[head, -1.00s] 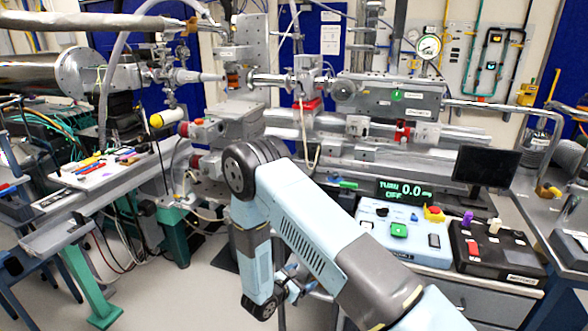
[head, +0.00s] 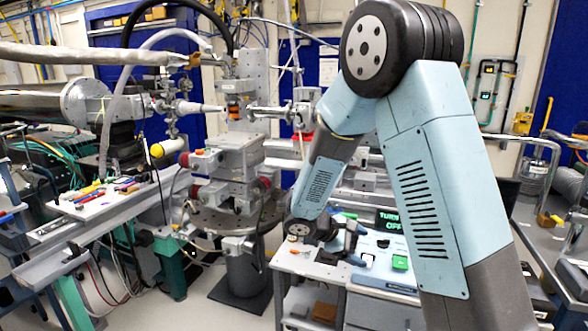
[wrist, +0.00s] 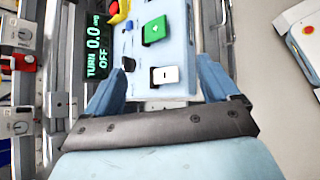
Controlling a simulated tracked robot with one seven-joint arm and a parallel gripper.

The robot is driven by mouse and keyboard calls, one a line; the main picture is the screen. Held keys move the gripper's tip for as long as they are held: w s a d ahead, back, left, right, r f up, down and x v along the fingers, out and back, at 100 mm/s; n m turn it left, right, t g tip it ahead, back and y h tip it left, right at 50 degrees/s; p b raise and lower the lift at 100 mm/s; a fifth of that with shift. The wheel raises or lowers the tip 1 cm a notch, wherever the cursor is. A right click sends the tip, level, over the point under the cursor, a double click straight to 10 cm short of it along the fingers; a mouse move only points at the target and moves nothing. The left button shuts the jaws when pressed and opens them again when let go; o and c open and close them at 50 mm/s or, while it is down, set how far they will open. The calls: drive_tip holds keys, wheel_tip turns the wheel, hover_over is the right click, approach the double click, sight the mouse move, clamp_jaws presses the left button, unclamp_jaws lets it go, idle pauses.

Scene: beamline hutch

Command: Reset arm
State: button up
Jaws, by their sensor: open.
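My gripper (head: 352,244) is open and empty in the head view, low over the left end of the light blue control box (head: 385,279). In the wrist view my gripper (wrist: 157,66) has its two blue fingers apart, with the light blue box (wrist: 178,22) between and beyond them. A green button (wrist: 154,30) and a white button (wrist: 165,75) show on the box. The green button also shows in the head view (head: 400,262). My raised arm hides much of the bench's right side.
A display (wrist: 96,47) reading "TURN 0.0 OFF" stands by the box. A red and yellow button (wrist: 118,12) is near it. Beamline equipment (head: 235,165) stands behind. A rail with coloured pens (head: 105,190) is at left. Open floor (head: 165,312) lies front left.

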drive_tip(key=s+d+r+m+g+y, duration=0.1)
drive_tip(key=s+d+r+m+y, duration=0.25)
drive_tip(key=s+r, duration=0.3)
drive_tip(key=s+d+r+m+y, duration=0.2)
drive_tip(key=s+d+r+m, duration=0.15)
drive_tip(key=s+r, duration=0.3)
drive_tip(key=s+a+r+m+t+y, duration=0.1)
drive_tip(key=s+r+m+t+y, duration=0.3)
drive_tip(key=s+r, duration=0.5)
drive_tip(key=shift+s+a+r+m+y, duration=0.25)
drive_tip(key=shift+s+m+y, duration=0.5)
drive_tip(key=shift+s, duration=1.2)
